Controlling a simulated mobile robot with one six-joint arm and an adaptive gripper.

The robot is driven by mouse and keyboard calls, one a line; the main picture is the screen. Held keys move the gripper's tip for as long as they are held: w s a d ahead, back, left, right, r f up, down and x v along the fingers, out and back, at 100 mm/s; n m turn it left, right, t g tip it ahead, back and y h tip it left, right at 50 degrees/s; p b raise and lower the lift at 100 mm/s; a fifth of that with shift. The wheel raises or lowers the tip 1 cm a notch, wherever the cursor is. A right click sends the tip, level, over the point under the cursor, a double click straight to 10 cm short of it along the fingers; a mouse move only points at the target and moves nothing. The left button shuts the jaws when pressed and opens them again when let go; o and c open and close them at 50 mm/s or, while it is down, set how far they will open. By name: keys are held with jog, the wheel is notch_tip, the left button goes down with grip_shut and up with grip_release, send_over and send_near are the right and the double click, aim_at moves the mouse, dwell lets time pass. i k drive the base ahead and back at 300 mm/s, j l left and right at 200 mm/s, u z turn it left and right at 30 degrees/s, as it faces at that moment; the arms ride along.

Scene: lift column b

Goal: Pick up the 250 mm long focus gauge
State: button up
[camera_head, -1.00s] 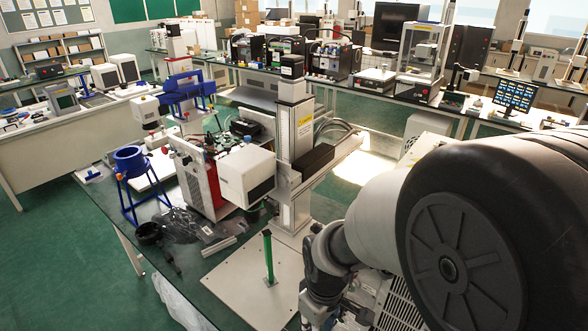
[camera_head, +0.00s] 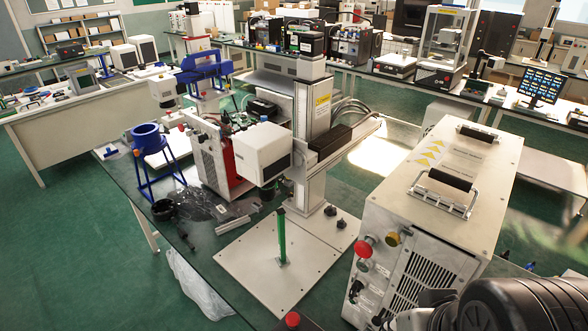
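A slim green upright bar (camera_head: 282,238), which looks like the focus gauge, stands on a light metal base plate (camera_head: 245,270). It is upright, with its foot on the plate, in front of the lift column (camera_head: 316,120) and the white boxy head (camera_head: 262,152). Its top is free, and nothing touches its sides. My arm (camera_head: 510,300) shows only at the bottom right corner, well right of the bar. My gripper's fingers are not visible.
A large cream control box (camera_head: 445,175) with handles and a red button stands between my arm and the plate. A silver bar (camera_head: 232,225), plastic wrap (camera_head: 208,202) and a blue stand (camera_head: 148,150) lie left of the plate. Another red button (camera_head: 291,320) is at the bottom edge.

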aim_at(282, 260)
jog(key=i+j+z, duration=0.1)
jog(key=z, duration=0.35)
jog(key=j+z, duration=0.3)
jog(key=z, duration=0.2)
jog(key=j+z, duration=0.25)
jog(key=z, duration=0.2)
jog(key=j+z, duration=0.1)
jog(key=j, duration=0.45)
jog(key=k+j+z, duration=0.1)
jog(key=j, duration=0.4)
jog(key=k+j+z, duration=0.1)
jog(key=j, duration=0.4)
